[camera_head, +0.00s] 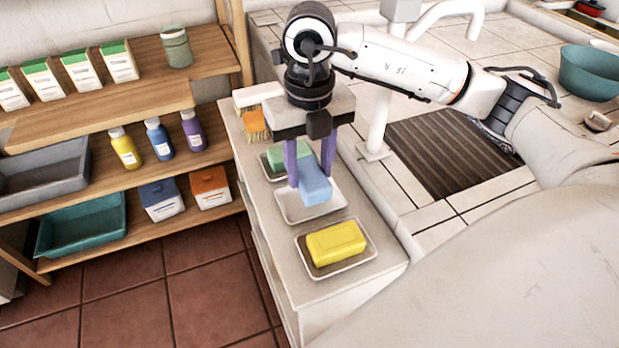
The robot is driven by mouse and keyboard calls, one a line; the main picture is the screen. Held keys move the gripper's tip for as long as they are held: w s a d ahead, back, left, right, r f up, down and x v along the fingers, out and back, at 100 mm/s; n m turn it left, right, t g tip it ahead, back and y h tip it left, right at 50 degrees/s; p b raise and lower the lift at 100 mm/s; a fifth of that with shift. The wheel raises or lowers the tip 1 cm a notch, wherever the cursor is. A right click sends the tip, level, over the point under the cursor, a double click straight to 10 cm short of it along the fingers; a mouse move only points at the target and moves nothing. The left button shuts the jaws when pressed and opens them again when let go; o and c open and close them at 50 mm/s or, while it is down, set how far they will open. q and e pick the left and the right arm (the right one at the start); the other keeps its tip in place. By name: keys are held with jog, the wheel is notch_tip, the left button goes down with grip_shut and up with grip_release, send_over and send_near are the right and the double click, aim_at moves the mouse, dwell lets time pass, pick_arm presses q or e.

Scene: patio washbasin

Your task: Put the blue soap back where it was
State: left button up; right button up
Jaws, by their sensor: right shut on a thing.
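The blue soap (315,187) is between the purple fingers of my right gripper (309,175), which is shut on it. The gripper points down over the white middle dish (283,209), which has no other soap on it. I cannot tell whether the blue soap touches this dish or hangs just above it. The yellow soap (336,243) lies on the front dish (301,243). A green soap (284,157) lies on a dish behind, partly hidden by the gripper. My left gripper is not in view.
The dishes stand in a row on a narrow counter (376,262). Behind the green soap is a brush (256,125). A white post (378,125) rises right of the gripper. Left is a wooden shelf (130,105) with bottles and boxes. A teal bowl (588,75) stands far right.

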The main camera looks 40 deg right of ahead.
aim_at(309, 173)
notch_tip(309, 173, down, 3)
jog(key=shift+f, duration=0.1)
jog(key=shift+f, duration=0.2)
jog(key=o, duration=1.3)
jog(key=shift+o, duration=0.2)
jog(key=shift+r, duration=0.1)
